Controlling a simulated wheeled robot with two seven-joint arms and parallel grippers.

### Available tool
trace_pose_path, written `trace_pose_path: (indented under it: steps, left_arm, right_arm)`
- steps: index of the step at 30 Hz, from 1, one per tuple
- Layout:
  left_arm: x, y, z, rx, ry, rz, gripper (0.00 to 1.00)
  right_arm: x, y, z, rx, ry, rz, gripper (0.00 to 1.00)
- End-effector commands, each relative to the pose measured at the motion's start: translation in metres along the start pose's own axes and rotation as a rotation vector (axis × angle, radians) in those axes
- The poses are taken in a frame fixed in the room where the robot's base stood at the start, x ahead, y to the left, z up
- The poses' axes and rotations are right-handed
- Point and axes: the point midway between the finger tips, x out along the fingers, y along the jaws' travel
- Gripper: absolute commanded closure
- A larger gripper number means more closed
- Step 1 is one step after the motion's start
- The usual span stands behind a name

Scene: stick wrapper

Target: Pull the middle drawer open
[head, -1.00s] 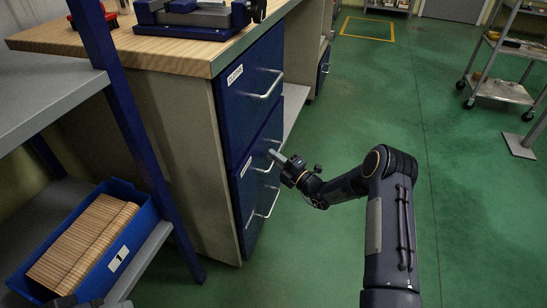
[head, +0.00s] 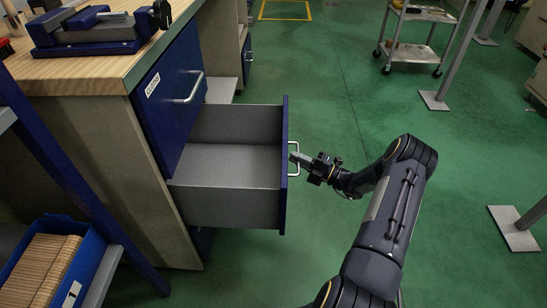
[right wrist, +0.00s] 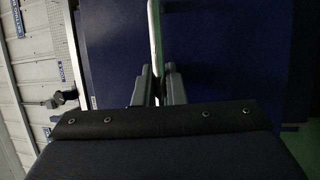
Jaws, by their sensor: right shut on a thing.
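The middle drawer (head: 235,168) of the blue workbench cabinet stands far out, and its grey inside looks empty. Its blue front faces right, with a silver bar handle (head: 294,158) on it. My right gripper (head: 301,160) is at this handle, shut on it. In the right wrist view the two dark fingers (right wrist: 158,86) sit on either side of the silver handle bar (right wrist: 154,40), with the blue drawer front behind. My left gripper does not show in the head view.
The top drawer (head: 172,95) above is shut. The lower drawer is mostly hidden under the open one. A vise (head: 95,30) stands on the wooden bench top. A blue bin (head: 50,262) sits on the shelf at lower left.

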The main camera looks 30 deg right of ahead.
Motion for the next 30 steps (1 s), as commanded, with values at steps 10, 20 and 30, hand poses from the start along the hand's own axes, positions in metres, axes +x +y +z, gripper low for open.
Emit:
trace_pose_path:
  steps: [10, 20, 30]
  left_arm:
    - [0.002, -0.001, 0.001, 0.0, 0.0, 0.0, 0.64]
    - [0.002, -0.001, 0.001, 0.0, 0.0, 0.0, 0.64]
    - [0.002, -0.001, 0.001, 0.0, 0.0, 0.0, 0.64]
  right_arm:
    - [-0.037, 0.007, 0.015, 0.001, 0.0, -0.002, 1.0]
    - [-0.039, 0.007, 0.016, 0.001, 0.0, -0.002, 1.0]
    - [-0.038, 0.008, 0.016, 0.0, 0.0, -0.001, 0.8]
